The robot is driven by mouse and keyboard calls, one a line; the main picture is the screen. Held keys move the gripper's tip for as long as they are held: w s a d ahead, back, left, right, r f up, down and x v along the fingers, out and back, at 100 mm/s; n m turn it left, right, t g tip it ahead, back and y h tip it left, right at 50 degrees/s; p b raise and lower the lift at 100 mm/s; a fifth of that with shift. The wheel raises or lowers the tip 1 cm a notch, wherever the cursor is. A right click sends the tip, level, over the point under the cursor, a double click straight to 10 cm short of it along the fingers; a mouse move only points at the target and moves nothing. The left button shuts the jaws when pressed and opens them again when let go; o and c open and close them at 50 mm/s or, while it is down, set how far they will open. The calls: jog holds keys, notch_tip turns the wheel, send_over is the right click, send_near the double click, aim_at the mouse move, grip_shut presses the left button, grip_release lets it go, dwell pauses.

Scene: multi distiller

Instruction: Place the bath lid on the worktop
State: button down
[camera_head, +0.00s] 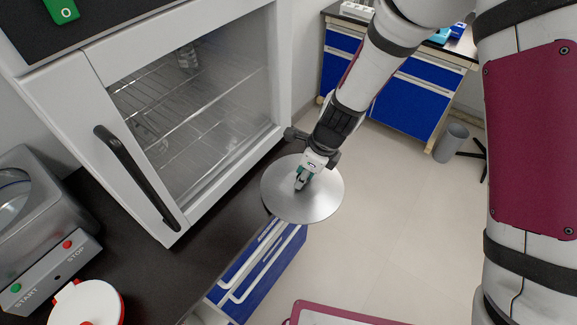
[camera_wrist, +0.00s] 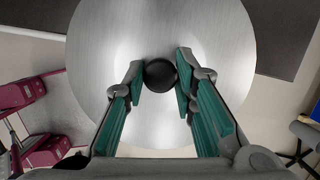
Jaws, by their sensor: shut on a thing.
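The bath lid (camera_head: 322,203) is a round, brushed-metal disc. It also fills much of the wrist view (camera_wrist: 215,45), with a black round knob (camera_wrist: 160,75) at its middle. My gripper (camera_head: 301,184) is above the disc, and its fingers (camera_wrist: 158,82) are shut around the knob. In the head view the lid is at the front edge of the dark worktop (camera_head: 208,262), partly over it and partly past it above the blue drawers. I cannot tell whether the lid touches the worktop. The knob is hidden by my gripper in the head view.
A white oven-like cabinet (camera_head: 170,215) with a glass door and black handle (camera_head: 135,178) stands left of the lid. A metal bath with a START/STOP panel (camera_head: 50,270) and a red-and-white round device (camera_head: 88,303) are at the lower left. Blue drawers (camera_head: 262,268) are below the worktop edge.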

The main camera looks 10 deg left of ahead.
aim_at(286, 174)
jog(key=a, duration=0.1)
jog(key=w+a, duration=0.1)
jog(key=a, duration=0.2)
jog(key=shift+w+a+p, duration=0.2)
jog(key=shift+w+p, duration=0.15)
jog(key=shift+w, duration=0.05)
jog(key=shift+f, duration=0.2)
jog(key=c, duration=1.3)
grip_release()
jog(key=shift+r, duration=0.1)
jog(key=v, duration=1.2)
jog(key=shift+d, duration=0.1)
